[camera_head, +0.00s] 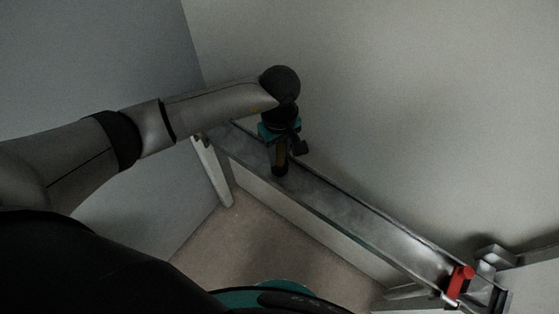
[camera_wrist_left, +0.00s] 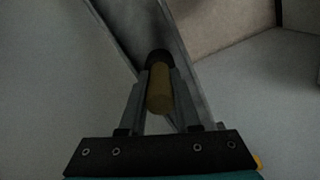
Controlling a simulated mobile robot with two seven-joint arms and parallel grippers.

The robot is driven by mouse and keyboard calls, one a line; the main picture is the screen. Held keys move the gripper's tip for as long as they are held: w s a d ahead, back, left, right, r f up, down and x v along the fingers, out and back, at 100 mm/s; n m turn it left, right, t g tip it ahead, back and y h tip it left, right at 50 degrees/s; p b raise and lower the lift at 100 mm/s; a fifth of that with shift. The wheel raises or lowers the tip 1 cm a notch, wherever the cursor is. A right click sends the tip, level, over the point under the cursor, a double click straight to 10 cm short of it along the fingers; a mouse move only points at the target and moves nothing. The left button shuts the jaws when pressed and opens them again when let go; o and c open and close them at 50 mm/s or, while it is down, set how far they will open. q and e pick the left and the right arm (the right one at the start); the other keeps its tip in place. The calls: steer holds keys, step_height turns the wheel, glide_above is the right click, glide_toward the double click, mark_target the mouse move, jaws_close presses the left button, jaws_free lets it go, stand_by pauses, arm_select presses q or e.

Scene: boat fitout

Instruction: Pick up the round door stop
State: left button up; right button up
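The round door stop (camera_wrist_left: 159,92) is a short upright cylinder, yellow-brown with a dark end, in the left wrist view. It stands between the two fingers of my left gripper (camera_wrist_left: 160,85), which lie close along both its sides. I cannot tell whether they press on it. In the head view my left gripper (camera_head: 280,158) points down over the metal ledge, with the dark lower end of the door stop (camera_head: 280,171) at the ledge surface. My right gripper is not in view.
The long narrow metal ledge (camera_head: 345,212) with raised edges runs along the pale wall (camera_head: 400,110). A red part (camera_head: 460,282) sits at its right end near metal brackets (camera_head: 495,257). A grey wall (camera_head: 110,50) is at left. The floor (camera_head: 235,240) below is bare.

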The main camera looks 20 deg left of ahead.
arm_select(q)
jaws_close()
steer(key=shift+r, duration=0.1)
stand_by(0.3)
